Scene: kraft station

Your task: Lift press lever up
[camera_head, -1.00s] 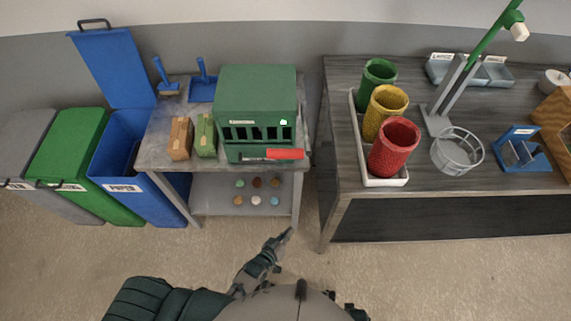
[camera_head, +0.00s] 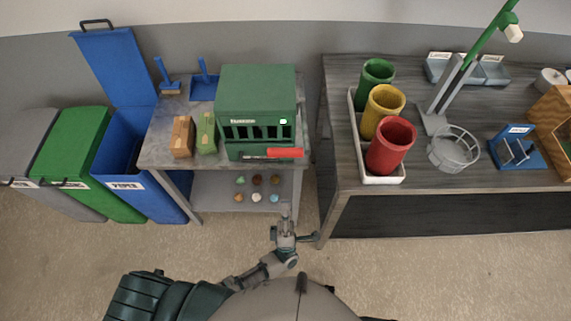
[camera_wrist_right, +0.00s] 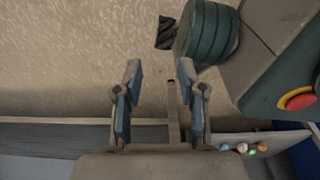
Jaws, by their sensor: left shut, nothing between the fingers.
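The green press (camera_head: 256,95) stands on the small grey table, with a row of dark slots in its front. A red bar (camera_head: 286,153), which looks like the press lever's handle, lies level along its lower front right. My left gripper (camera_head: 286,210) is shut and empty. It appears below the bar in the picture, in front of the table's lower shelf, and does not touch the bar. My right gripper (camera_wrist_right: 152,85) shows in the right wrist view with its blue-padded fingers apart and nothing between them. It is not clearly seen in the head view.
The small table's lower shelf (camera_head: 213,193) holds several small coloured pieces. Two packets (camera_head: 182,137) lie left of the press. A larger table (camera_head: 440,185) with red, yellow and green cups stands right, across a narrow gap. Bins (camera_head: 120,150) stand left.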

